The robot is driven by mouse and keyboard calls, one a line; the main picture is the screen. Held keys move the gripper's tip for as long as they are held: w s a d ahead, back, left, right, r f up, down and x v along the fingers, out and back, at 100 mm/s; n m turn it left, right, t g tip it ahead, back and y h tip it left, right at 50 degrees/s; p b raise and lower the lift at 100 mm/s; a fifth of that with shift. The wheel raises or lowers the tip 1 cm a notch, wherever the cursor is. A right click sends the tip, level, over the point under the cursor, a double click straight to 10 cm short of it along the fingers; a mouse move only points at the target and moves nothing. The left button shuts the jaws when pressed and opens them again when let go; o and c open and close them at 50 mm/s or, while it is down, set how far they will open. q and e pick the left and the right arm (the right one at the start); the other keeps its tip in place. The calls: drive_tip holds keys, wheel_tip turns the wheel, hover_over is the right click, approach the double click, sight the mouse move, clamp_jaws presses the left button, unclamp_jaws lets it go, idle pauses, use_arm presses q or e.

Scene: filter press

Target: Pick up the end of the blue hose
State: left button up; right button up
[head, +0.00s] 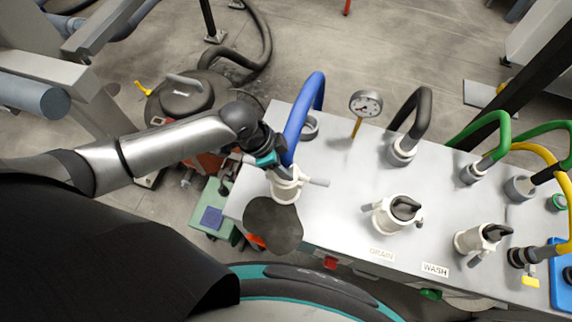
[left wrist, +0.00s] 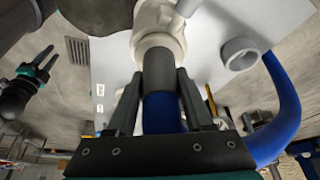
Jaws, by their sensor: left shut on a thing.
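The blue hose (head: 294,132) arcs up over the left part of the white table and comes down toward a white coupling with side handles (head: 286,188). In the left wrist view, the blue hose (left wrist: 162,112) has a grey end cuff (left wrist: 160,75) that meets the white coupling (left wrist: 158,40). I cannot tell whether it is seated inside. My left gripper (head: 272,158) is shut on the hose near this end, with its fingers (left wrist: 160,100) on both sides. My right gripper (left wrist: 40,62) shows only in the left wrist view, open and empty, away from the hose.
A grey socket ring (head: 310,127) stands behind the coupling. A pressure gauge (head: 366,103), a black hose (head: 412,108) and green hoses (head: 490,125) rise farther right. More white couplings (head: 398,214) line the front. A dark rounded shape (head: 273,226) covers the table's left front corner.

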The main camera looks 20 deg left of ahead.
use_arm(q)
clamp_jaws()
use_arm(e)
drive_tip(key=shift+s, duration=0.1)
use_arm(q)
drive_tip(key=shift+r, duration=0.2)
